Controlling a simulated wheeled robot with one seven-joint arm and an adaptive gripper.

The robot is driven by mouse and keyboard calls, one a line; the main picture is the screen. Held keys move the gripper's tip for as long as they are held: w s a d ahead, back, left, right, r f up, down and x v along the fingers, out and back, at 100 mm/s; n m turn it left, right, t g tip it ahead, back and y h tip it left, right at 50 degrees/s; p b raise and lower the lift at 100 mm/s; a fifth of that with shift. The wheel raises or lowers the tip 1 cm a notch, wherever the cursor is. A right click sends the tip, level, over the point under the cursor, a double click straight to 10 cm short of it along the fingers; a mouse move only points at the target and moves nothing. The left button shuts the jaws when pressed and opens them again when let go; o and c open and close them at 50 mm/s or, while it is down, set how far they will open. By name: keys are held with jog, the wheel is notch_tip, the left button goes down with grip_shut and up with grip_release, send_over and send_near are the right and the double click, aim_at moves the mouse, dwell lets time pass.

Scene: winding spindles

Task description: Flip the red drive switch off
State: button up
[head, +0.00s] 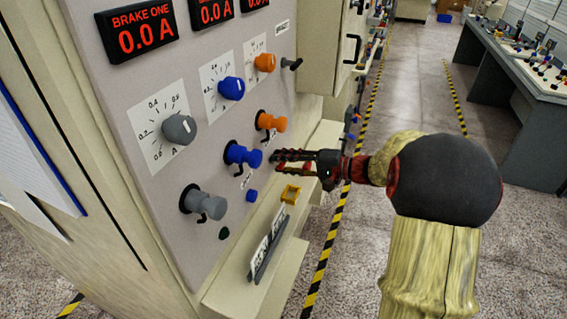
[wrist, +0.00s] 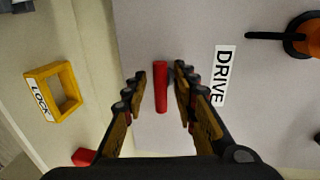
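The red drive switch (wrist: 161,87) is a slim red lever on the pale panel, beside the label "DRIVE" (wrist: 220,76), in the wrist view. My gripper (wrist: 162,80) is open, with one finger on each side of the lever and a visible gap on both sides. Nothing is held. In the head view my gripper (head: 279,161) reaches the panel's right edge from the right, and its fingers hide the switch there. I cannot tell from these views which way the lever is set.
A yellow frame labelled "LOCK" (wrist: 68,89) sits close by; it also shows in the head view (head: 291,194). Blue (head: 243,154), orange (head: 271,121) and grey (head: 204,203) knobs stick out of the panel left of my gripper. The aisle floor behind is clear.

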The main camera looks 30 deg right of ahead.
jog(key=v, duration=1.2)
dwell(0.5)
